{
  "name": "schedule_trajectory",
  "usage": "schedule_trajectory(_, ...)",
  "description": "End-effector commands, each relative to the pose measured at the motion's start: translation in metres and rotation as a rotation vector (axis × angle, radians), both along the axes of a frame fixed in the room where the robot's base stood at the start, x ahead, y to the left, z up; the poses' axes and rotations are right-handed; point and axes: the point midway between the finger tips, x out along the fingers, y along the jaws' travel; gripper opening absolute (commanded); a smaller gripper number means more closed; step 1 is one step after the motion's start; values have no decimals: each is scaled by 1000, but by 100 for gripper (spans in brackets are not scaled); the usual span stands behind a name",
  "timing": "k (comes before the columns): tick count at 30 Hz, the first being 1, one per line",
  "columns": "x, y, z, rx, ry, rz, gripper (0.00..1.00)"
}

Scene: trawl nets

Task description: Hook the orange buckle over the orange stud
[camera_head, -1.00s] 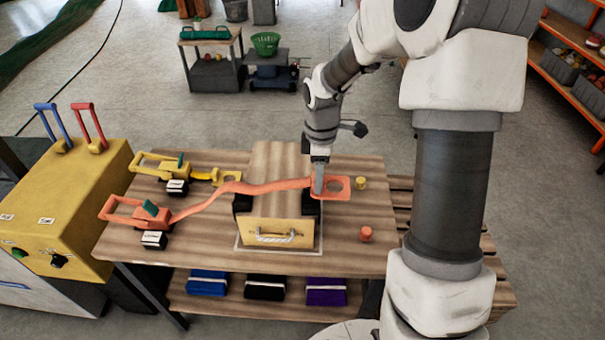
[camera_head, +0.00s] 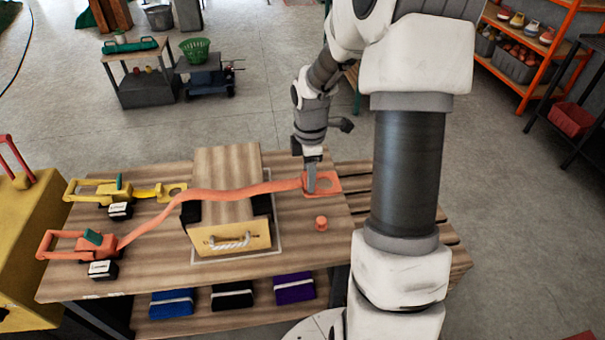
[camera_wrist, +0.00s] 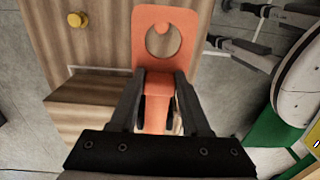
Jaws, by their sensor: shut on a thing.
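The orange buckle (camera_head: 336,184) is a flat plate with a round hole, on the end of a long orange strap (camera_head: 235,189). My gripper (camera_head: 311,188) is shut on the buckle's strap end and holds it right of the wooden case. In the wrist view the buckle (camera_wrist: 142,42) reaches out flat beyond my fingers (camera_wrist: 160,85). The orange stud (camera_head: 321,223) stands on the table, nearer than the buckle in the head view. In the wrist view the orange stud (camera_wrist: 161,28) shows partly through the hole, at its far edge. The buckle's height above it is unclear.
The strap runs over the wooden case (camera_head: 225,170) to an orange ratchet (camera_head: 70,243) at the left. A yellow ratchet (camera_head: 95,190) lies behind it. A yellow stud (camera_wrist: 77,19) stands left of the buckle in the wrist view. The table's front right is clear.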

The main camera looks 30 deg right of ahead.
Motion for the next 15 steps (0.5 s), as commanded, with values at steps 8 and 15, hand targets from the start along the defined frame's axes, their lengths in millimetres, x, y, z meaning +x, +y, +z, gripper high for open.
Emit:
schedule_trajectory(8,0,0,-43,0,1,0,0)
schedule_trajectory(15,0,0,-74,0,0,0,0)
